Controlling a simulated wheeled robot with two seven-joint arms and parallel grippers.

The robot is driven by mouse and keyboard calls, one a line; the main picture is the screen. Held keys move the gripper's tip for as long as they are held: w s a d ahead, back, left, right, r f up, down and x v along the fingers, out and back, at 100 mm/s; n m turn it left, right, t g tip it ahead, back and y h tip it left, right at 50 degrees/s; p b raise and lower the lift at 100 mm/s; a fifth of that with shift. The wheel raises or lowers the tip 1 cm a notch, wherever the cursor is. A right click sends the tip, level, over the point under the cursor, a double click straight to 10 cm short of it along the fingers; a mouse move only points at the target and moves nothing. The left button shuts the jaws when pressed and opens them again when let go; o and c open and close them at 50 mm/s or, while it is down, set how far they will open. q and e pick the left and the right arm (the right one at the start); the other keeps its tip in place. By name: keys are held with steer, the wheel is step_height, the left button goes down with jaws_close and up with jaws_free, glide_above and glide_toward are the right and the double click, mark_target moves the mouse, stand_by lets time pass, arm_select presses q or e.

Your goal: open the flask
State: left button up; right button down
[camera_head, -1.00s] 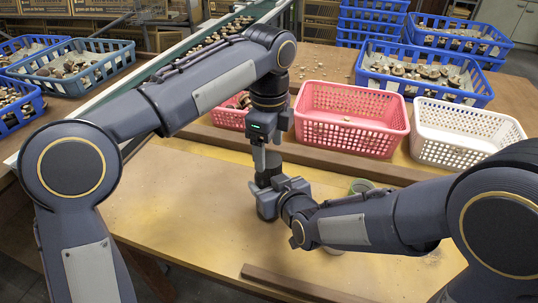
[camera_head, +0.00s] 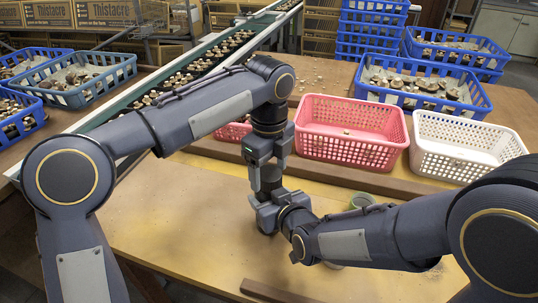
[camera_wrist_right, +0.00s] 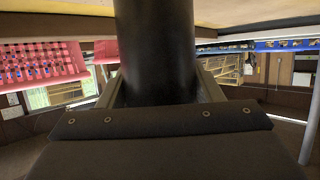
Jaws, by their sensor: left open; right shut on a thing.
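The flask (camera_wrist_right: 155,50) is a dark, smooth cylinder in the right wrist view. It stands between the two fingers of my right gripper, which is shut on it. In the head view my right gripper (camera_head: 272,212) is low over the middle of the table, at the end of the arm from the right. My left gripper (camera_head: 268,178) points down directly above it, around the flask's upper end, and is open. The flask is mostly hidden by the grippers in the head view, and I cannot make out its lid or whether the left fingers touch it.
A pink basket (camera_head: 325,143) and a white basket (camera_head: 440,165) stand behind a wooden rail (camera_head: 395,184). A green round thing (camera_head: 362,200) is partly hidden behind my right arm. Another strip (camera_head: 280,292) lies at the front edge. The table (camera_head: 150,215) left of the grippers is clear.

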arm_select(q)
steer(key=shift+f, duration=0.55)
steer(key=c, duration=1)
steer(key=n, duration=0.3)
steer(key=o, duration=1.1)
steer(key=shift+c, duration=0.2)
